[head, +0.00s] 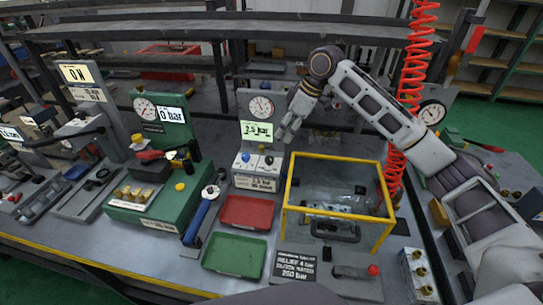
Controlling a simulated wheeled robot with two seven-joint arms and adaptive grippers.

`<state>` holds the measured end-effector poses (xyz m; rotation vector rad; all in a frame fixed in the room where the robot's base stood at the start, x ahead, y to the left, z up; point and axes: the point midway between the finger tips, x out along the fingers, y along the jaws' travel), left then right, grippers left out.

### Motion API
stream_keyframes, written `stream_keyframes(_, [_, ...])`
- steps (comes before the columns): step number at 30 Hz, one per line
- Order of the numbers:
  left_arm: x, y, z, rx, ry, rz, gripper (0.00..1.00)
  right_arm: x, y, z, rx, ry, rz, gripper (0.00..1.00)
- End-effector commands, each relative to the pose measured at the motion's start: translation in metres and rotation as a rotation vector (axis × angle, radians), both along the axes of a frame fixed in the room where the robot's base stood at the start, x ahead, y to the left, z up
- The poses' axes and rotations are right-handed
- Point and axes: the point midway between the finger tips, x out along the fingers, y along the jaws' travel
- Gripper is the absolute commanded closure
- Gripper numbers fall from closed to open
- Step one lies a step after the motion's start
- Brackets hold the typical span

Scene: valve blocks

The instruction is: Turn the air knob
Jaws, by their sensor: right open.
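A small grey-white valve block (256,176) stands at the middle of the bench. It carries a blue knob (246,157) and a dark knob (269,160); no readable label tells which is the air knob. Behind it a grey panel holds a round gauge (262,107) and a lit display (257,131) that seems to read about 2.5 bar. My right gripper (286,131) is open, pointing down just right of the display, above and behind the knobs, apart from them. My left gripper is not in view.
A yellow-framed clear box (335,158) stands right of the block, under my right arm. Red (247,213) and green (234,254) trays lie in front. A green unit (180,200) reading 0 bar stands left. A red coiled hose (411,75) hangs at right.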

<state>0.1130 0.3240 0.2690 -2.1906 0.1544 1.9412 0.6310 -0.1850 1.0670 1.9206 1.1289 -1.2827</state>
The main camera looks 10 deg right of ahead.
Motion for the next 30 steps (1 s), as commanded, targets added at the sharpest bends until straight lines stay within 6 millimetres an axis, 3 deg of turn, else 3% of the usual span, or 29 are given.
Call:
stream_keyframes(11, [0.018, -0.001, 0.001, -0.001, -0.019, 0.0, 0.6, 0.004, 0.007, -0.021, 0.0, 0.002, 0.001, 0.49])
stream_keyframes(22, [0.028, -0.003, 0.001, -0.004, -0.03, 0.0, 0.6, 0.013, 0.023, -0.065, 0.0, 0.001, 0.0, 0.49])
stream_keyframes(30, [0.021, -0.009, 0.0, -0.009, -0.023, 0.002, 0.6, 0.019, 0.035, -0.098, 0.0, 0.002, 0.001, 0.49])
